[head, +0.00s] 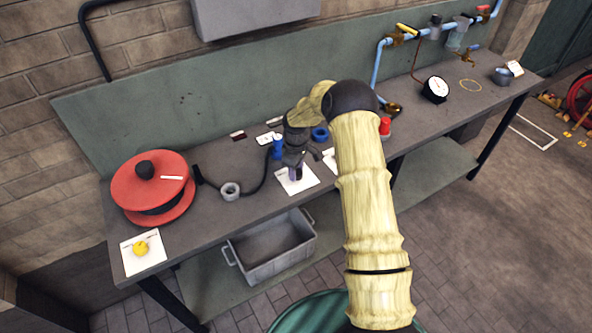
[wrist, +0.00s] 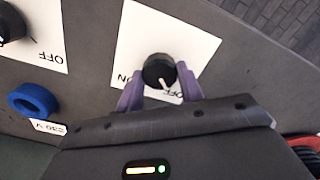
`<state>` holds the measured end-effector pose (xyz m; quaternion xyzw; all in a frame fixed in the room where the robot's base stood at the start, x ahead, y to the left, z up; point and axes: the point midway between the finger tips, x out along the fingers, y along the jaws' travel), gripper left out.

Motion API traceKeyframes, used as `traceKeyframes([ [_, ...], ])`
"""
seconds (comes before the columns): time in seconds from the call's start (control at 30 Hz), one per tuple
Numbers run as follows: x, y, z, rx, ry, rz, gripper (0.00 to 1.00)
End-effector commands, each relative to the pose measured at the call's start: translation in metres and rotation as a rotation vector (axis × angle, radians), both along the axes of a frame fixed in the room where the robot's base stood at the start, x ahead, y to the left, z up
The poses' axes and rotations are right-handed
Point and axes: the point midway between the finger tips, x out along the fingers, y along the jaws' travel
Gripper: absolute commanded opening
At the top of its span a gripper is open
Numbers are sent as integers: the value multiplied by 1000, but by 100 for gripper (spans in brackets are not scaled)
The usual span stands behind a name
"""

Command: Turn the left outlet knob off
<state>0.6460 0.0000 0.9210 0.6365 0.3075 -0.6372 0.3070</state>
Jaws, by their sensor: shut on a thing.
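A black round knob (wrist: 158,68) with a white pointer sits on a white card (wrist: 190,40) marked ON and OFF. In the wrist view its pointer aims down, close to the word OFF. My gripper (wrist: 160,88) has its purple fingers on both sides of this knob and is shut on it. In the head view my gripper (head: 296,174) is over the left of two white cards, and the knob is mostly hidden by it. A second black knob (wrist: 10,24) on its own card is partly cut off at the wrist view's left edge.
A blue ring (wrist: 34,100) lies near the second knob. On the bench stand a red round lidded thing (head: 150,188), a grey ring (head: 230,191) and a red-topped item (head: 385,126). A grey crate (head: 270,258) is on the shelf below. Pipes with valves (head: 435,33) run at the back right.

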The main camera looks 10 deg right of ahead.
Motion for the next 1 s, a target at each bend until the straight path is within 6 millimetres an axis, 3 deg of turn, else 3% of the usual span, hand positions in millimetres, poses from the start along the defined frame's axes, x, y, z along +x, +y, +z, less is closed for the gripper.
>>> traceKeyframes([
  [0.47, 1, 0, 1, -1, -4, 21, 15],
  [0.5, 1, 0, 1, -1, -4, 21, 41],
  [0.6, 1, 0, 1, 0, -4, 21, 59],
  [1.0, 1, 0, 6, 0, -2, 19, 59],
])
